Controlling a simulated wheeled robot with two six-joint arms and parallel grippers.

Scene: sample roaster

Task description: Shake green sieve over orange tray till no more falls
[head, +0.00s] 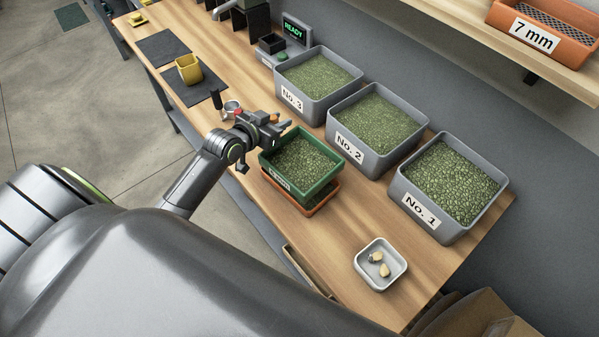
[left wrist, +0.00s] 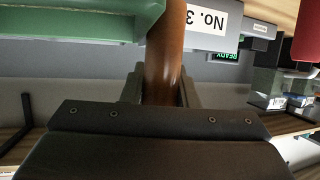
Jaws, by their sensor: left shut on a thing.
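The green sieve (head: 318,188) is full of green beans and sits right over the orange tray (head: 302,210) on the wooden bench. Only the tray's front and right edges show below it; its inside is hidden. I cannot tell how large the gap between them is. My left gripper (head: 275,126) is at the sieve's far left corner. In the left wrist view its jaws (left wrist: 162,95) are shut on the brown handle (left wrist: 163,60), with the green sieve wall (left wrist: 80,22) at upper left. My right gripper is not in view.
Grey bins No. 1 (head: 425,214), No. 2 (head: 352,152) and No. 3 (head: 298,103), full of green beans, stand close behind the sieve. A small pale dish (head: 363,279) is in front. A yellow cup (head: 190,72) stands at left. A 7 mm sieve (head: 570,50) is on the shelf.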

